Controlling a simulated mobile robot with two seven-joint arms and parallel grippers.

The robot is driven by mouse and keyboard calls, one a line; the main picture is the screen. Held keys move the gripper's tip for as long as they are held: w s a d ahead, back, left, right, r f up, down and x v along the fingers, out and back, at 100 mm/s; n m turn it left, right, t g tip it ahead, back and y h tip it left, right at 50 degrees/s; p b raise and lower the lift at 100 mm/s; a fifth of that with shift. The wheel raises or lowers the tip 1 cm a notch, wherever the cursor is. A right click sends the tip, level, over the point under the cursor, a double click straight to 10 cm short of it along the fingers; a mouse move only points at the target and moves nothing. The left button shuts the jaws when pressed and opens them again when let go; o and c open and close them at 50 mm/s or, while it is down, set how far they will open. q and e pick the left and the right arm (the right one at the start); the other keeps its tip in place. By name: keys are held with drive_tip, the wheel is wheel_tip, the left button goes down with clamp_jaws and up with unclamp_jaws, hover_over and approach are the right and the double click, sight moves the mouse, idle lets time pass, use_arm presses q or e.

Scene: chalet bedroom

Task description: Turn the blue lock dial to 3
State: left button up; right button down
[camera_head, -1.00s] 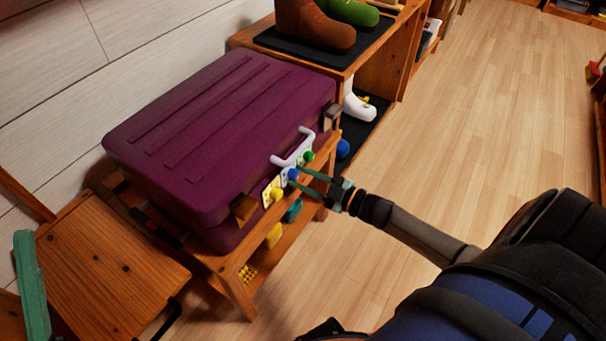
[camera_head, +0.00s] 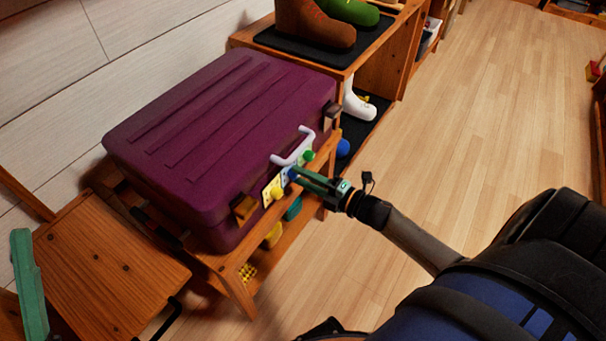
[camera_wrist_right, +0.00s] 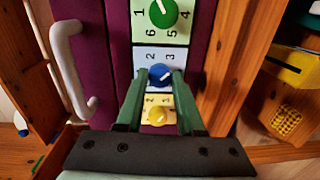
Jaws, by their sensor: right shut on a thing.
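The purple suitcase (camera_head: 215,140) lies on a wooden rack, with a row of dials on its front. The blue lock dial (camera_wrist_right: 160,73) sits on a white panel between the green dial (camera_wrist_right: 163,12) and the yellow dial (camera_wrist_right: 156,114). Digits 2 and 3 show above the blue dial; its pointer is too small to read surely. My right gripper (camera_head: 298,175) reaches in from the right. In the wrist view its green fingers (camera_wrist_right: 158,82) stand either side of the blue dial, shut on it.
A white suitcase handle (camera_head: 293,150) stands out close to the dials, and a latch (camera_head: 243,208) is to the left. A shelf with boots (camera_head: 315,25) stands behind. A wooden seat (camera_head: 105,270) is at left. The floor (camera_head: 480,110) at right is clear.

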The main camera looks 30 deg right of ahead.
drive_tip(key=shift+f+n+b, duration=0.1)
drive_tip(key=shift+n+b, duration=0.25)
drive_tip(key=shift+n, duration=1.15)
drive_tip(key=c, duration=0.5)
unclamp_jaws()
drive_tip(key=shift+c, duration=0.2)
drive_tip(key=p+v, duration=0.2)
drive_tip(key=v, duration=1)
drive_tip(key=shift+s, duration=0.3)
